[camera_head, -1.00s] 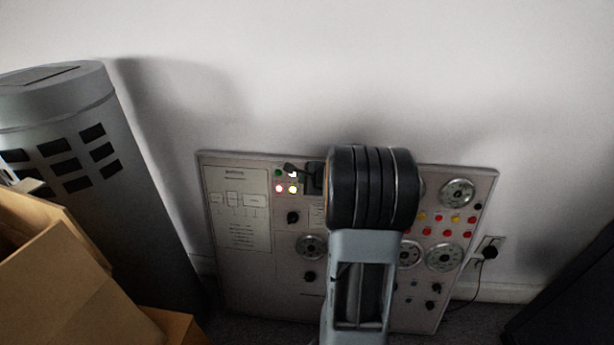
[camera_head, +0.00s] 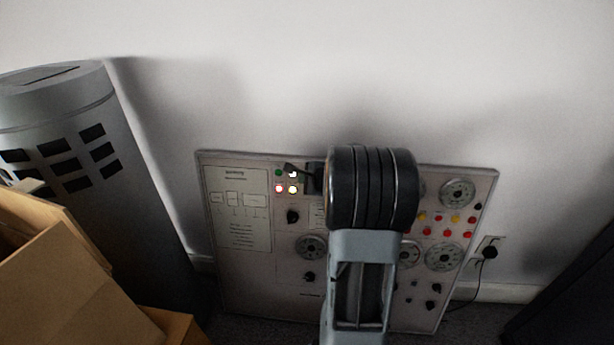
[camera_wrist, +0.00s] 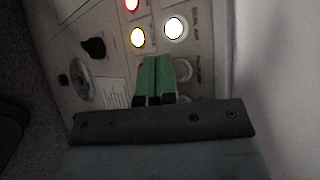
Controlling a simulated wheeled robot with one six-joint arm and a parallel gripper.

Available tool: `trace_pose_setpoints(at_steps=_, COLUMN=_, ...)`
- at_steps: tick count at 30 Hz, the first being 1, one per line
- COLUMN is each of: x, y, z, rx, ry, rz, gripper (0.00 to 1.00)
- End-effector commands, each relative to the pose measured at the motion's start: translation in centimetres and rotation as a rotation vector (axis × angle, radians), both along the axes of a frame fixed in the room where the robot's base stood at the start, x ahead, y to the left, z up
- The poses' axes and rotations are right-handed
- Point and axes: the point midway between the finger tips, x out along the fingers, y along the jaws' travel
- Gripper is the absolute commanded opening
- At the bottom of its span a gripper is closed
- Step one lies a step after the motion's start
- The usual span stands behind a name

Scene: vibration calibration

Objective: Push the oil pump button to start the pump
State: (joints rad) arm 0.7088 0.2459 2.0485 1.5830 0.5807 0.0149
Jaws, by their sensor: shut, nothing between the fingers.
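The control panel (camera_head: 236,270) leans against the wall, and part of it is hidden behind my arm. At its upper left is a cluster of small round buttons or lamps: green (camera_head: 279,173), white (camera_head: 293,174), red (camera_head: 280,188) and yellow (camera_head: 293,189). The wrist view shows the white one (camera_wrist: 173,28) and yellow one (camera_wrist: 138,37) lit. My gripper (camera_wrist: 153,62) has its green fingers closed together with nothing held, just below these two in that view. I cannot tell whether the tips touch the panel. Labels are too small to read, so the oil pump button cannot be picked out.
A black knob (camera_wrist: 94,46) and a gauge (camera_wrist: 80,82) are left of my fingers in the wrist view. A grey cylinder (camera_head: 140,215) and cardboard box (camera_head: 70,290) stand left of the panel. A plug (camera_head: 489,252) is in the wall socket at right.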

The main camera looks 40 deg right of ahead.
Motion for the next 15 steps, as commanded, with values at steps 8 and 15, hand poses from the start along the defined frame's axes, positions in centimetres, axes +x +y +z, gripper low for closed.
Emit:
trace_pose_setpoints(at_steps=8, x=0.33, y=-0.31, z=-0.21, rx=0.0, ry=0.001, rz=0.0, gripper=0.0)
trace_pose_setpoints(at_steps=15, x=0.61, y=-0.57, z=-0.15, rx=0.0, ry=0.0, rz=0.0, gripper=0.0)
